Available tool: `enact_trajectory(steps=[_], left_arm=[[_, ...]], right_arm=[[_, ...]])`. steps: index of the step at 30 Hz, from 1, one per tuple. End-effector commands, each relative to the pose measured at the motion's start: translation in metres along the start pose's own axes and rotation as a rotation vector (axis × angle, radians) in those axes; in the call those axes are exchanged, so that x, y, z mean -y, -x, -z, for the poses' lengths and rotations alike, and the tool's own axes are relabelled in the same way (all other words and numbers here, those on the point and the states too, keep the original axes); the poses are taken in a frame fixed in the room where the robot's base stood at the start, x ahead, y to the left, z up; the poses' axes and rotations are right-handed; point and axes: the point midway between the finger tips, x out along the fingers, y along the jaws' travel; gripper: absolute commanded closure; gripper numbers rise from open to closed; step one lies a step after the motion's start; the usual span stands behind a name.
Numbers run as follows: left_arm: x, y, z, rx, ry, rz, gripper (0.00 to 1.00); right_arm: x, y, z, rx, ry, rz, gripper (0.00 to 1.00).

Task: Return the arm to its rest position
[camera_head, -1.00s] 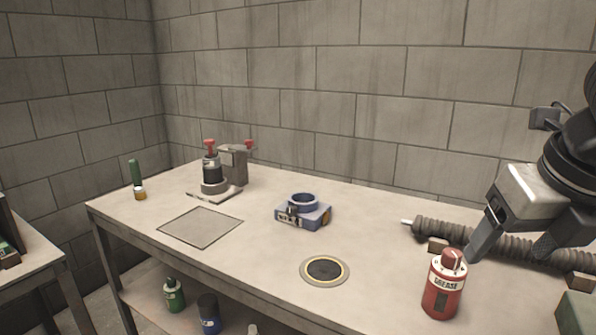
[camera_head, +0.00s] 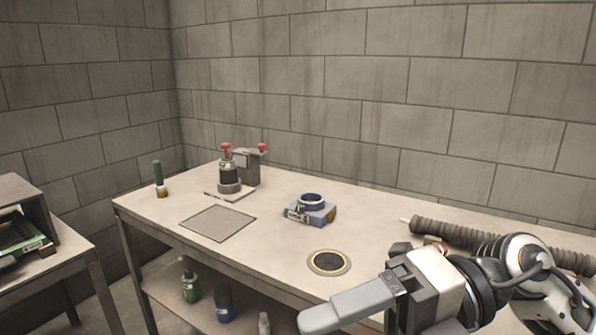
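My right gripper (camera_head: 350,306) reaches in from the right, in front of the bench's near edge. Its light grey finger points left toward the viewer's side. I cannot tell how far apart the fingers are, and I see nothing held at the visible finger. The arm covers most of the red grease can (camera_head: 437,243), of which only a small reddish bit shows behind the gripper. My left gripper is not in view.
On the bench (camera_head: 265,232) stand a press-like fixture (camera_head: 229,180), a blue clamp block (camera_head: 310,209), a flat square plate (camera_head: 218,223), a round dark pad (camera_head: 329,262) and a ribbed tube (camera_head: 455,234). Bottles (camera_head: 191,287) sit on the lower shelf. A side table (camera_head: 68,250) is at left.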

Motion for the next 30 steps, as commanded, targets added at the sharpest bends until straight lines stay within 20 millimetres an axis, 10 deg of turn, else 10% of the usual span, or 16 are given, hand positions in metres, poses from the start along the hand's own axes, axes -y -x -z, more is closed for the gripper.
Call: enact_trajectory(steps=[6,12,21,30], left_arm=[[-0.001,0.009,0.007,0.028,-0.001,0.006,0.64],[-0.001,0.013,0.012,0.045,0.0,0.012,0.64],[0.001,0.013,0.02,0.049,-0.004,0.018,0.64],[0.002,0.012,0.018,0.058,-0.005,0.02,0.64]], right_arm=[[-0.035,0.024,-0.05,0.349,-0.391,-0.78,0.27],[0.077,0.077,-0.081,0.898,-0.967,-1.142,0.27],[0.251,0.062,0.012,1.415,-1.733,-1.083,0.27],[0.289,0.042,0.061,1.511,-1.973,-0.991,0.27]])
